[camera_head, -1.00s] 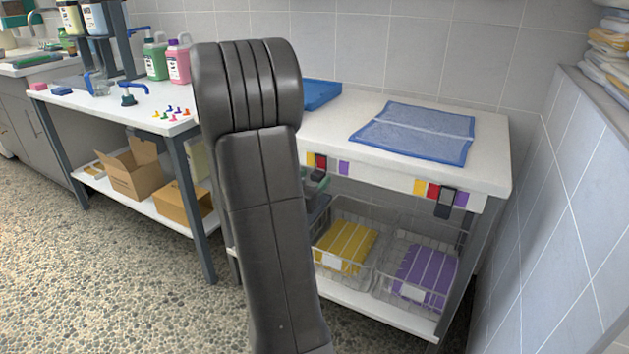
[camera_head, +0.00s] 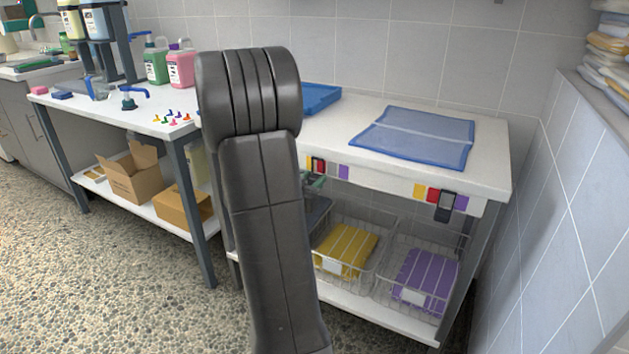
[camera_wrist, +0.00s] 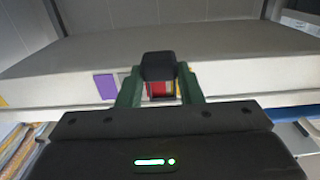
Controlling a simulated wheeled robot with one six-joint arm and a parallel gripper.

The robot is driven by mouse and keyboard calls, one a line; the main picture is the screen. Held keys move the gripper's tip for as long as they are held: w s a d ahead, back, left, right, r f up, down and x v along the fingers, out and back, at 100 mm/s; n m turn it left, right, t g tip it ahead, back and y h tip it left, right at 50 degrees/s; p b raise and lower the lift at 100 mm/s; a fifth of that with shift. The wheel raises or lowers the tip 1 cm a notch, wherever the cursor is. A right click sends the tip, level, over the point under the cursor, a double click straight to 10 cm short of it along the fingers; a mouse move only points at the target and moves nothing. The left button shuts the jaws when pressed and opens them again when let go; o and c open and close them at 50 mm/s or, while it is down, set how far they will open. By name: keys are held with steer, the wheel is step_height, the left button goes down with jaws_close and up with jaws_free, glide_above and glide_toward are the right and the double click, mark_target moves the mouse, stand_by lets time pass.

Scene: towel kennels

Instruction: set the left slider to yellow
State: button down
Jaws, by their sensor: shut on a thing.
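The left colour strip on the counter's front edge shows yellow (camera_head: 309,162), red (camera_head: 319,164) and purple (camera_head: 343,171) patches. In the wrist view its purple patch (camera_wrist: 105,87) is left of my gripper. The left slider (camera_wrist: 159,67) is a black piece with a knob and a window, and red shows in the window. My gripper (camera_wrist: 160,82) has green fingers on both sides of the slider and is shut on it. In the head view my arm hides most of the gripper (camera_head: 314,181), and the slider is hard to make out.
The right slider (camera_head: 445,206) sits between the red and purple patches of its strip. A blue folded mat (camera_head: 415,135) and a blue tray (camera_head: 320,97) lie on the counter (camera_head: 345,122). Wire baskets below hold yellow (camera_head: 345,250) and purple (camera_head: 425,277) towels. A tiled wall stands at right.

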steer(key=shift+w+a+p, duration=0.2)
steer(key=shift+w+a, duration=0.15)
steer(key=shift+a, duration=0.25)
steer(key=shift+w+a+p, duration=0.15)
steer(key=shift+w+a, duration=0.15)
steer(key=shift+a, duration=0.25)
steer(key=c, duration=1)
jaws_free()
steer(key=shift+a, duration=0.2)
steer(key=p+v, duration=0.2)
steer(key=v, duration=1.1)
steer(key=shift+s, duration=0.35)
steer(key=shift+a, duration=0.1)
